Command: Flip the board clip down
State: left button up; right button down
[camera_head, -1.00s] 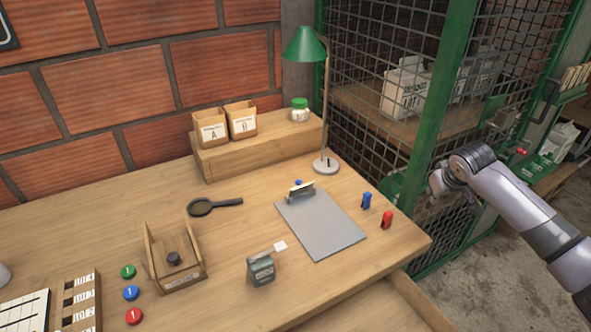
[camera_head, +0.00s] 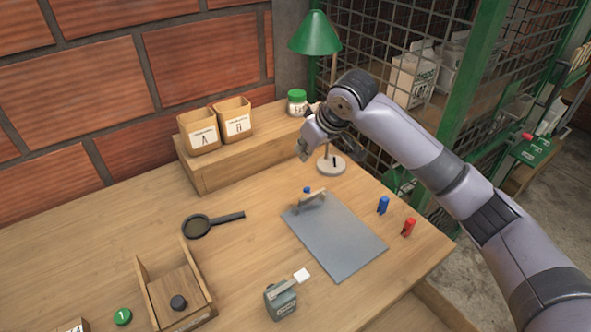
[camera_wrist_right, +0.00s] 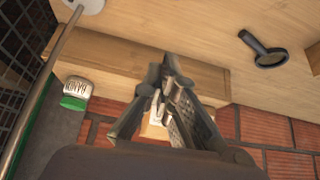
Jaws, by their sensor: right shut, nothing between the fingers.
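The grey clipboard (camera_head: 338,243) lies flat on the wooden desk. Its board clip (camera_head: 311,201) sits at the far end and stands raised, with a small blue knob just behind it. My right gripper (camera_head: 302,152) hangs in the air above and beyond the clip, near the lamp, touching nothing that I can see. In the right wrist view its fingers (camera_wrist_right: 167,85) are together and empty, and the clipboard does not show there. My left gripper is in neither view.
The green desk lamp (camera_head: 314,34) stands beside my right gripper. A wooden shelf block (camera_head: 215,174) holds two labelled boxes and a jar (camera_head: 297,102).

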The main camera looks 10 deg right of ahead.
aim_at(309, 195)
jog(key=x, duration=0.9)
jog(key=shift+d+f, duration=0.2)
jog(key=shift+s+d+f+p, duration=0.1)
jog(key=shift+s+f+p, duration=0.05)
jog(key=shift+f+p, duration=0.15)
jog(key=shift+s+d+f+p, duration=0.1)
jog(key=shift+s+d+p, duration=0.1)
jog(key=shift+s, duration=0.3)
jog(key=shift+s+d+p, duration=0.1)
jog(key=shift+s+d, duration=0.15)
jog(key=shift+s, duration=0.2)
jog(key=shift+s+d+f, duration=0.2)
jog(key=shift+s+d, duration=0.1)
jog(key=shift+s, duration=0.35)
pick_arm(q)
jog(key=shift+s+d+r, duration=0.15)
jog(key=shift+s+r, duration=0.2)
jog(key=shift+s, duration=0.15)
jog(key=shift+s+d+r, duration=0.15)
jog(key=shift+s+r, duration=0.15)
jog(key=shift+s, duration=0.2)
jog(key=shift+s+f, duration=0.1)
pick_arm(e)
jog(key=shift+w, duration=0.1)
